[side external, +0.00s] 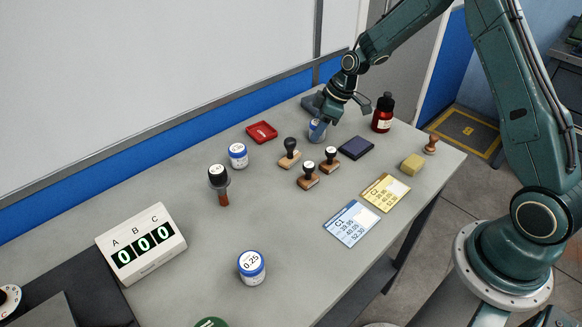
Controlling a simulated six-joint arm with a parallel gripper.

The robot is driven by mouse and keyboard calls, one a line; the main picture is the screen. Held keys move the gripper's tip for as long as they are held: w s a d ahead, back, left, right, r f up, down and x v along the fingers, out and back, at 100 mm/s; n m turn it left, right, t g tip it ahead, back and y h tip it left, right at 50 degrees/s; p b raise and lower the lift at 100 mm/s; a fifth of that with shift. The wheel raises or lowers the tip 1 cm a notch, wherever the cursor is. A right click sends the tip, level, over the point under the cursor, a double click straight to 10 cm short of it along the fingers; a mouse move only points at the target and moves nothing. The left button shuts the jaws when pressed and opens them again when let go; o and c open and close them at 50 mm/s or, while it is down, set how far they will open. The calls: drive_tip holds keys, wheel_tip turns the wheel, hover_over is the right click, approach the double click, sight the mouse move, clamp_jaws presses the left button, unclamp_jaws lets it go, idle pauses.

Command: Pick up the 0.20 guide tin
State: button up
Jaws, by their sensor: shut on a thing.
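My gripper (321,120) is at the far end of the bench, pointing down, shut on a small blue-and-white tin (316,134). The jaws cover part of this tin, and I cannot read its label. I cannot tell whether it rests on the bench or is slightly above it. A second blue-and-white tin (237,156) stands to the left, its label too small to read. A third tin, marked 0.25 (252,268), stands near the front of the bench.
Near my gripper are a red pad (262,132), a dark blue pad (356,147), a dark bottle (383,113) and several stamps (290,154). Two cards (352,223), a yellow block (412,164) and a counter reading 000 (141,244) lie farther off.

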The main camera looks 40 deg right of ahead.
drive_tip(key=shift+r, duration=0.15)
wheel_tip(320, 180, up, 20)
idle(0.8)
drive_tip(key=shift+w+d+f, duration=0.1)
drive_tip(key=shift+f, duration=0.1)
idle(0.3)
